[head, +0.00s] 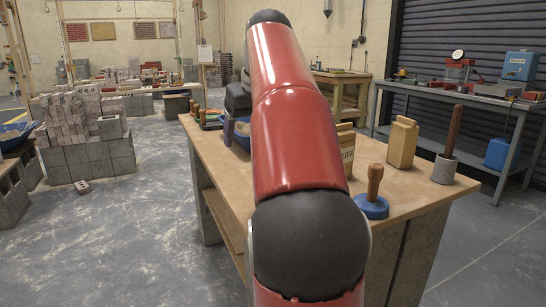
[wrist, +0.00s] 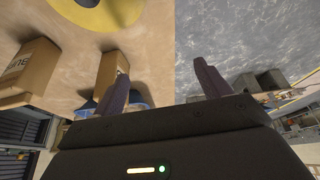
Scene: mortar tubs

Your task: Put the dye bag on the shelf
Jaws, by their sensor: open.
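Two tan bags also show in the wrist view, a lettered one (wrist: 28,75) at the left and a smaller-looking one (wrist: 112,70) beside my left finger. A low wooden shelf (head: 226,218) shows under the bench.
A blue-based tool with a wooden handle (head: 372,197) and a grey cylinder with a wooden handle (head: 446,160) stand on the bench. A yellow ring-shaped rim (wrist: 100,14) shows in the wrist view.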

